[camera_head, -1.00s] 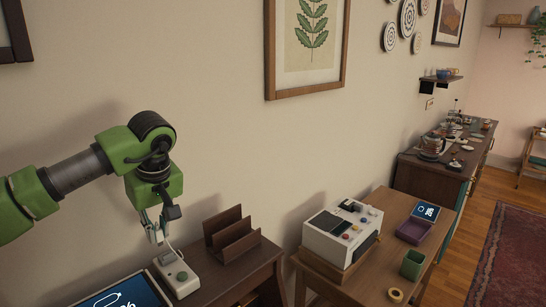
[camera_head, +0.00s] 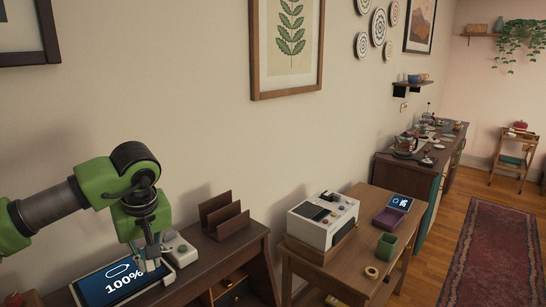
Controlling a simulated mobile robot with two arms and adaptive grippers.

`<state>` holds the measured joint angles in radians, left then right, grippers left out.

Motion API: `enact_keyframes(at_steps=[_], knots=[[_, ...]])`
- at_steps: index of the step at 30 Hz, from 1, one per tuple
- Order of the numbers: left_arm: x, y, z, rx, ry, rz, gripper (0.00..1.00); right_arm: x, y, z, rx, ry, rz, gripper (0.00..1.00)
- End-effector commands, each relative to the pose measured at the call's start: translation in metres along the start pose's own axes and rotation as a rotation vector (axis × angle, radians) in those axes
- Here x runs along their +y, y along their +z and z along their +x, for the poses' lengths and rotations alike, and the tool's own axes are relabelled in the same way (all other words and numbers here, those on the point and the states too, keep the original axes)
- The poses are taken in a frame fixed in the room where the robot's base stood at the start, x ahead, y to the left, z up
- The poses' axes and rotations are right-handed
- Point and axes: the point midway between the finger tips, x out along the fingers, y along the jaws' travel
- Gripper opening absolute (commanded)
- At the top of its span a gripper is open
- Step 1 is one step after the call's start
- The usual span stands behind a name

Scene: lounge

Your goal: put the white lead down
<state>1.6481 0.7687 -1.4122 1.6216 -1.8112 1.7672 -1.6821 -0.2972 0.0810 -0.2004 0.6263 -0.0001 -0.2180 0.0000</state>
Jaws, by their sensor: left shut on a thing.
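My left gripper (camera_head: 151,262) points down at the right end of a tablet (camera_head: 112,284) whose blue screen reads 100%. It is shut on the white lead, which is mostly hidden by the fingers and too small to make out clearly. A pale box with a green button (camera_head: 181,249) stands just behind and to the right of the fingers. I cannot tell whether the lead touches the tablet. My right gripper is not in view.
A brown slotted rack (camera_head: 225,221) stands on the dark wooden desk right of the gripper. A second table (camera_head: 345,270) holds a white machine (camera_head: 322,222), a purple tray (camera_head: 386,219), a green cup (camera_head: 386,246) and a tape roll (camera_head: 371,272). The wall is close behind.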

Motion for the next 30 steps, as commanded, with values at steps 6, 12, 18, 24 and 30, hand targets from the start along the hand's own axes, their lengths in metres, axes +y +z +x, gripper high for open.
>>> enact_keyframes(at_steps=[6,12,18,24,30], knots=[[0.001,0.042,0.024,0.0,0.043,0.157,0.0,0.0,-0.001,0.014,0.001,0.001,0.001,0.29],[-0.003,0.106,0.048,-0.001,0.115,0.381,0.0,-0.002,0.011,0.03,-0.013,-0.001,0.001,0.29],[-0.01,0.156,0.059,0.002,0.177,0.554,0.0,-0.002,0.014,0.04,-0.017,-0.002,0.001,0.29],[-0.014,0.177,0.061,0.001,0.206,0.624,0.0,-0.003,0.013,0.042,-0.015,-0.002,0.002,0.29],[-0.014,0.178,0.061,0.001,0.207,0.628,0.0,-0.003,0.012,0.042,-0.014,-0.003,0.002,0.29]])
